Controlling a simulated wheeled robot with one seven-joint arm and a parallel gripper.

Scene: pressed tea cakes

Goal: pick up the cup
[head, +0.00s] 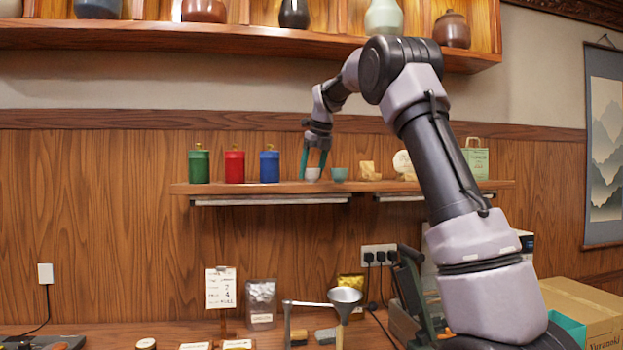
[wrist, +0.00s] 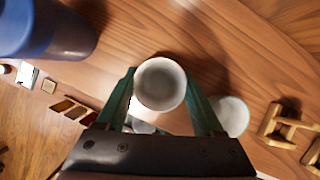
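The task says only the cup, and two small cups stand side by side on the wall shelf. The white cup (head: 312,174) is between the fingers of my gripper (head: 313,174). In the wrist view, the white cup (wrist: 160,84) shows its round opening between the green fingertips of my gripper (wrist: 160,76). The fingers are apart, one on each side and very close to the cup; contact is not clear. The cup appears to rest on the shelf. The teal-green cup (head: 339,174) stands just right; in the wrist view this second cup (wrist: 233,117) is partly behind the right finger.
The shelf (head: 255,188) also holds green (head: 199,165), red (head: 235,165) and blue (head: 269,165) canisters on the left. The blue canister (wrist: 50,25) is close in the wrist view. Wooden pieces (head: 369,170) stand right of the cups. An upper shelf (head: 200,38) with jars is above.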

